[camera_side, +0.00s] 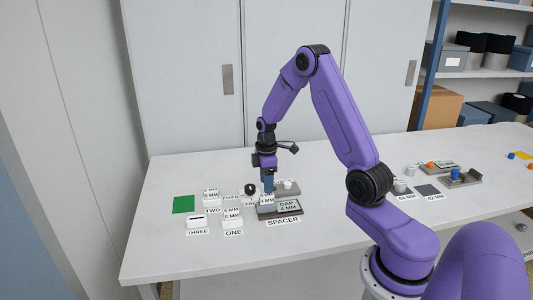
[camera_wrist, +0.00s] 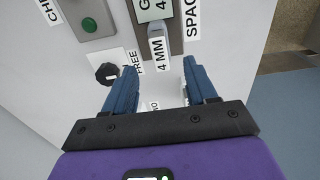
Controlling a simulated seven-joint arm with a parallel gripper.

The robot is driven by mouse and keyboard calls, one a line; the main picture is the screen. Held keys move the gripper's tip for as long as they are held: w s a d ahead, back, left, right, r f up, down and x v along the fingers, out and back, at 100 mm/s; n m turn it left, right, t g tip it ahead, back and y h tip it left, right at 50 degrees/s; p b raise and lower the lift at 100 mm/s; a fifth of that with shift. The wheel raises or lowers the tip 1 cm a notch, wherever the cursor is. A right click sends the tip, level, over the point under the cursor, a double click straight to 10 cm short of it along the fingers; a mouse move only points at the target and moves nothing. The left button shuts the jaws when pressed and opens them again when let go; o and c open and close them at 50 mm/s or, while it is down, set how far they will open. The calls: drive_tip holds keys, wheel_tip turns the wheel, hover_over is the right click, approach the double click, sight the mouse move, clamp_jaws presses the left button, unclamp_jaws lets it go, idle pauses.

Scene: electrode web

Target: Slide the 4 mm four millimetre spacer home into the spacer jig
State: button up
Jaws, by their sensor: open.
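The spacer jig (camera_side: 283,213) is a dark grey block on the table with a "GAP 4 MM" plate and a "SPACER" label in front. Its edge also shows at the top of the wrist view (camera_wrist: 175,40). The pale 4 mm spacer (camera_wrist: 154,30) with a "4 MM" label is at the jig's near edge in the wrist view; how deep it sits I cannot tell. In the side view the spacer (camera_side: 266,199) is at the jig's left end, just below my gripper (camera_side: 268,189). My gripper (camera_wrist: 156,68) is open, its blue fingers apart with the spacer beyond their tips.
White labelled blocks (camera_side: 232,217) stand left of the jig, with a black knob (camera_side: 250,189) close by. A grey fixture with a green button (camera_wrist: 89,24) is beside the jig. A green square (camera_side: 183,204) lies far left. The front table is clear.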

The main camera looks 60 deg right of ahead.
wheel_tip(320, 180, up, 12)
drive_tip(key=shift+f, duration=0.2)
idle(0.7)
drive_tip(key=s+a+r+n, duration=0.1)
drive_tip(key=s+a, duration=0.4)
drive_tip(key=a, duration=0.5)
drive_tip(key=s+a+r+n, duration=0.15)
drive_tip(key=s+a, duration=0.25)
drive_tip(key=a, duration=0.5)
drive_tip(key=s+a, duration=0.2)
drive_tip(key=s, duration=0.8)
drive_tip(key=s+a+n, duration=0.1)
drive_tip(key=s+a, duration=0.2)
drive_tip(key=s, duration=0.7)
drive_tip(key=shift+a+f, duration=0.2)
drive_tip(key=shift+f, duration=0.1)
